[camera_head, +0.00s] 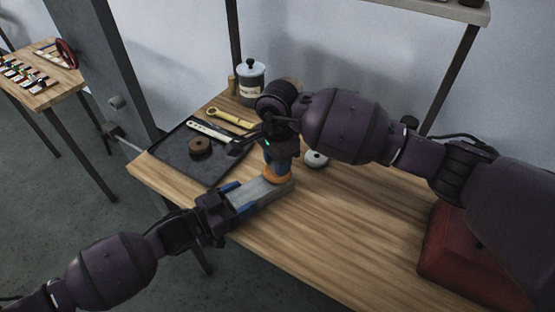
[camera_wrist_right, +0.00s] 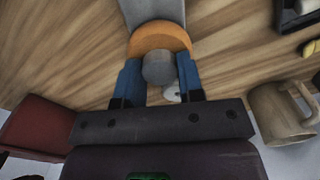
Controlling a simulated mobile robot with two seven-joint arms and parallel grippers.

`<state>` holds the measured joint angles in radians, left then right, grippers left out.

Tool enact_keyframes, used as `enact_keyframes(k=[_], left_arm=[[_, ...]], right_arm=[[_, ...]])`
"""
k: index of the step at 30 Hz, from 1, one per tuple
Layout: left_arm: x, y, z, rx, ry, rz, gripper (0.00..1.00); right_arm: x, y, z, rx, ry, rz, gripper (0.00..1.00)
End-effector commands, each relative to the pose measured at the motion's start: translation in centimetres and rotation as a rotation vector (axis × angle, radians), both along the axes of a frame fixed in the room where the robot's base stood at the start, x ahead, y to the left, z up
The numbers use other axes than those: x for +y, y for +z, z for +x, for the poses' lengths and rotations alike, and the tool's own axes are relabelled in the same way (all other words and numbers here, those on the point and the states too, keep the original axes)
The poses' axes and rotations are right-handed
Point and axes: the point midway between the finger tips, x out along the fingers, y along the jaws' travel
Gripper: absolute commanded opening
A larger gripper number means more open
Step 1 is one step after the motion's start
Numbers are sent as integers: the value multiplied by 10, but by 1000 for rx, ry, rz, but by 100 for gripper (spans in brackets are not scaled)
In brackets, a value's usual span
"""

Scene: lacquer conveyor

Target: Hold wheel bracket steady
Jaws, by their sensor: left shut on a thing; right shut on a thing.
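The wheel bracket (camera_head: 268,188) is a flat grey metal piece low over the wooden bench. It also shows at the top of the right wrist view (camera_wrist_right: 152,10). My left gripper (camera_head: 238,198) is shut on its near left end. An orange wheel (camera_head: 279,174) sits at the bracket's far right end, and it shows as an orange disc in the right wrist view (camera_wrist_right: 160,36). My right gripper (camera_wrist_right: 158,82) is above the wheel, its blue fingers shut on a grey round-ended cylinder (camera_wrist_right: 158,67). I cannot tell whether the cylinder touches the wheel.
A dark tray (camera_head: 176,163) at the left holds a brown disc (camera_head: 200,146), a yellow wrench (camera_head: 229,118) and a pale tool (camera_head: 207,131). A lidded canister (camera_head: 251,84) stands behind. A red box (camera_head: 455,246) is at the right.

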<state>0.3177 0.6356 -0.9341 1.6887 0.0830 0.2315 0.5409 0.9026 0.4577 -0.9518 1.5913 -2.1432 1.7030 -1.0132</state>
Motion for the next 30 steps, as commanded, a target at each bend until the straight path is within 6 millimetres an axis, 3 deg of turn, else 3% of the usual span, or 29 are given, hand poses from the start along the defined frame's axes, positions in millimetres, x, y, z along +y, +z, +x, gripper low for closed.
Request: enact_keyframes(k=[5,30], left_arm=[[0,0,0,0,0,0,0],[0,0,0,1,0,-1,0]], right_arm=[[0,0,0,-1,-90,-1,6],[-1,-1,0,-1,-1258,-2,6]])
